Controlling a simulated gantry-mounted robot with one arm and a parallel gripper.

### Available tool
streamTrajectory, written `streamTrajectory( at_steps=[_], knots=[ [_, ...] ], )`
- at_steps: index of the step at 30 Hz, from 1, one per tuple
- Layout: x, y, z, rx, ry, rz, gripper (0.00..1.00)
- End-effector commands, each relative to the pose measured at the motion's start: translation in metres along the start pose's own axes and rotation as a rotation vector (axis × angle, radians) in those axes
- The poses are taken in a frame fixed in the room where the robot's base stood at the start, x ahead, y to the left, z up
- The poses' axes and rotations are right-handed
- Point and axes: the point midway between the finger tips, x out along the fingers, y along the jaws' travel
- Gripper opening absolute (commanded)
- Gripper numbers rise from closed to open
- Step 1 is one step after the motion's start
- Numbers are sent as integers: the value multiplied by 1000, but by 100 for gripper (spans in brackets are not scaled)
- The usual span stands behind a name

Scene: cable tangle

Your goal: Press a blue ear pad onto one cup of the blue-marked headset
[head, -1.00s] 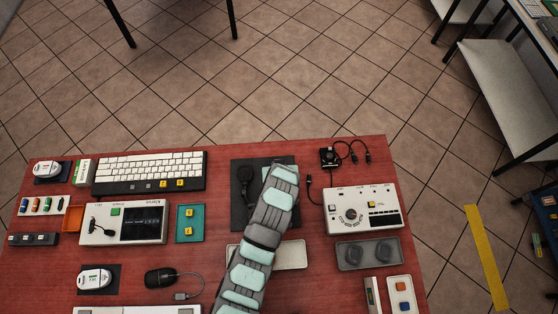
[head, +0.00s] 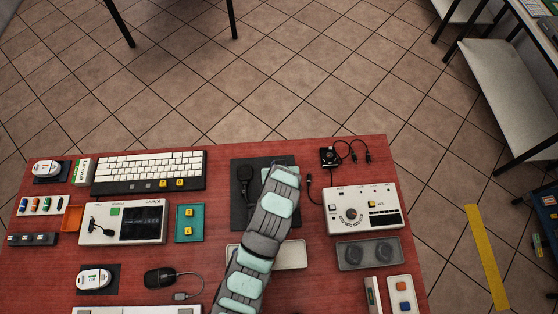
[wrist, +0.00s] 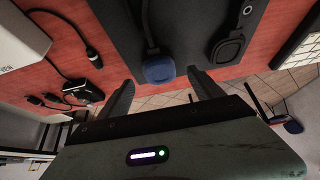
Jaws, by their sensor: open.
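In the wrist view a headset lies on a dark mat (wrist: 185,15). One cup carries a round blue pad (wrist: 160,73); the pad looks seated on it, though I cannot tell how tightly. The other cup (wrist: 228,48) is dark with a ring-shaped face and no blue. My gripper (wrist: 163,88) is open and empty, its two fingers apart, with the blue pad showing between and just beyond the tips. In the head view the dark cup (head: 245,173) shows on the mat (head: 238,215); my arm hides the blue-padded cup and the gripper.
A grey tray (head: 345,264) with two dark pads lies right of my arm, below a white control box (head: 335,220). A small camera-like device (head: 328,157) with cables sits at the back. A pale tray (head: 295,262) is partly behind my arm. A keyboard (head: 150,170) stands left.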

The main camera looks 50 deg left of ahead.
Motion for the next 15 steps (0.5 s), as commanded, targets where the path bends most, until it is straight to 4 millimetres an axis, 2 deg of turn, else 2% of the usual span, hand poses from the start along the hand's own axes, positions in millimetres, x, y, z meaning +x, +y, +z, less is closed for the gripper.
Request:
streamTrajectory(
  at_steps=[9,15],
  knots=[
    [-50,0,-2,-1,6,2,76],
    [-69,0,-1,0,3,1,76]
  ],
)
